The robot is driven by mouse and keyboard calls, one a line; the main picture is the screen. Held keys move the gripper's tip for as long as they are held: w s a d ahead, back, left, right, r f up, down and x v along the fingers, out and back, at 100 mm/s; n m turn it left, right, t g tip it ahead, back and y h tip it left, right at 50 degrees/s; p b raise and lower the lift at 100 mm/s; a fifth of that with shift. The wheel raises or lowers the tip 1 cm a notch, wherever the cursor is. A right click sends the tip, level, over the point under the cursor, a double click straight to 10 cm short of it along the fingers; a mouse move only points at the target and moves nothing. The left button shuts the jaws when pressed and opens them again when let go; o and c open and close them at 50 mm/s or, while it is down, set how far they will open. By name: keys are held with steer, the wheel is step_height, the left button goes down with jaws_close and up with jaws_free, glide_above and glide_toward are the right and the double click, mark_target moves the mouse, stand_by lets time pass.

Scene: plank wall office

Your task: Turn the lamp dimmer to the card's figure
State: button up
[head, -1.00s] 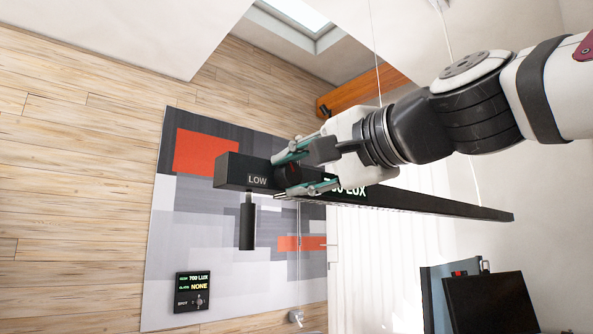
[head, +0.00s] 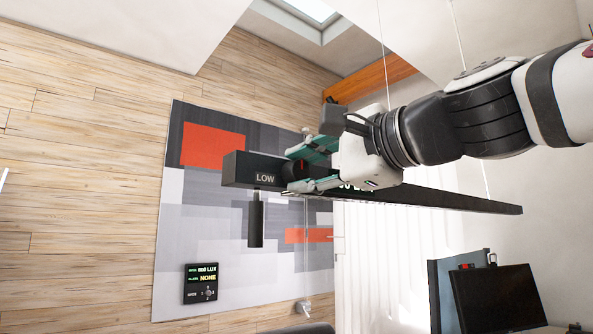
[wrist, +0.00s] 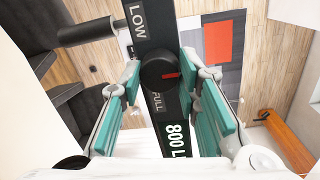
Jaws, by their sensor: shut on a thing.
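The lamp is a long black bar (head: 450,198) with a LOW label near its left end. Its round black dimmer knob (head: 296,167) has a red mark; the wrist view shows the knob (wrist: 158,75) between the LOW and FULL labels, its red mark pointing right. My gripper (head: 292,171) is shut on the knob, one teal-padded finger on each side. The bar's readout (wrist: 177,140) shows 800 and a cut-off L; my gripper mostly hides it in the head view.
A dark cylinder (head: 256,220) hangs from the bar's left end. Thin cables rise from the bar. A grey and red patterned panel (head: 180,240) covers the plank wall behind. A monitor (head: 496,298) stands at lower right. The space left of the bar is clear.

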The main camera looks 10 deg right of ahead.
steer(key=o, duration=1.2)
steer(key=v, duration=1.2)
